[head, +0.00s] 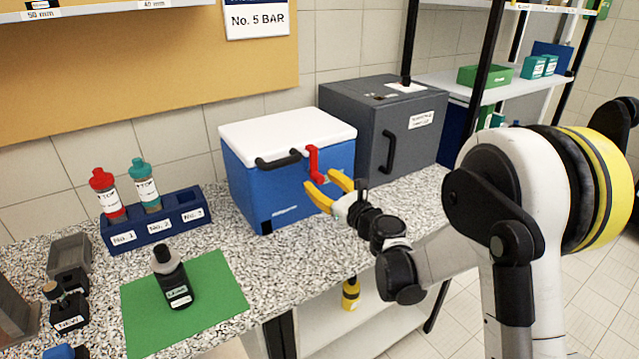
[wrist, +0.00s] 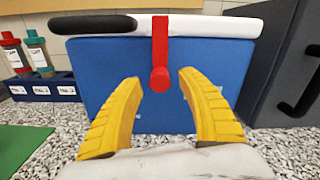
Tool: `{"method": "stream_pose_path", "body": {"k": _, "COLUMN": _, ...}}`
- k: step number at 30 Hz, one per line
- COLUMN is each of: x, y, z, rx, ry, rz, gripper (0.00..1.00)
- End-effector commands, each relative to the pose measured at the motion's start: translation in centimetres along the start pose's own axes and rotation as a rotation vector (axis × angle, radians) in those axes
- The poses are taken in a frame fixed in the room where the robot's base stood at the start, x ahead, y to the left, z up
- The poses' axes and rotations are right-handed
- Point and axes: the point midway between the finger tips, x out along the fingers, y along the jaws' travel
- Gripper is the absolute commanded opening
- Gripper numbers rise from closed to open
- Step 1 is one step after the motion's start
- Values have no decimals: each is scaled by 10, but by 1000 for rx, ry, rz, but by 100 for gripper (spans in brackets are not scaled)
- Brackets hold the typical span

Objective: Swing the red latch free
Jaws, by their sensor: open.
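The red latch (head: 313,164) hangs down over the front of the blue box (head: 284,194) from its white lid (head: 287,130). In the wrist view the latch (wrist: 160,55) is a vertical red bar with a round knob at its lower end, lying against the blue front (wrist: 95,85). My gripper (head: 331,190) has yellow fingers and is in front of the box, just below and right of the latch.
A black handle (head: 278,161) runs along the lid's front edge, left of the latch. A grey cabinet (head: 384,130) stands close on the right. A blue rack (head: 157,219) with red and teal bottles and a green mat (head: 184,302) lie left. Speckled counter in front is clear.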

Motion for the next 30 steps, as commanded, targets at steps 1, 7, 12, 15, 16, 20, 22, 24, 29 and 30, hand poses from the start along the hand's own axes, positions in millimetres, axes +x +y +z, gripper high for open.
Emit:
{"method": "stream_pose_path", "body": {"k": 1, "x": 5, "y": 1, "z": -1, "rx": 0, "ry": 0, "rz": 1, "gripper": 46}}
{"method": "stream_pose_path", "body": {"k": 7, "x": 12, "y": 0, "z": 1, "rx": 1, "ry": 0, "rz": 0, "gripper": 46}}
{"method": "stream_pose_path", "body": {"k": 12, "x": 12, "y": 0, "z": 1, "rx": 1, "ry": 0, "rz": 0, "gripper": 46}}
{"method": "stream_pose_path", "body": {"k": 15, "x": 12, "y": 0, "z": 1, "rx": 1, "ry": 0, "rz": 0, "gripper": 20}}
{"method": "stream_pose_path", "body": {"k": 16, "x": 12, "y": 0, "z": 1, "rx": 1, "ry": 0, "rz": 0, "gripper": 11}}
{"method": "stream_pose_path", "body": {"k": 20, "x": 12, "y": 0, "z": 1, "rx": 1, "ry": 0, "rz": 0, "gripper": 0}}
{"method": "stream_pose_path", "body": {"k": 22, "x": 12, "y": 0, "z": 1, "rx": 2, "ry": 0, "rz": 0, "gripper": 0}}
{"method": "stream_pose_path", "body": {"k": 24, "x": 13, "y": -1, "z": 0, "rx": 7, "ry": 0, "rz": 0, "gripper": 0}}
{"method": "stream_pose_path", "body": {"k": 29, "x": 20, "y": -5, "z": -1, "rx": 43, "ry": 0, "rz": -1, "gripper": 0}}
{"method": "stream_pose_path", "body": {"k": 30, "x": 22, "y": -7, "z": -1, "rx": 59, "ry": 0, "rz": -1, "gripper": 0}}
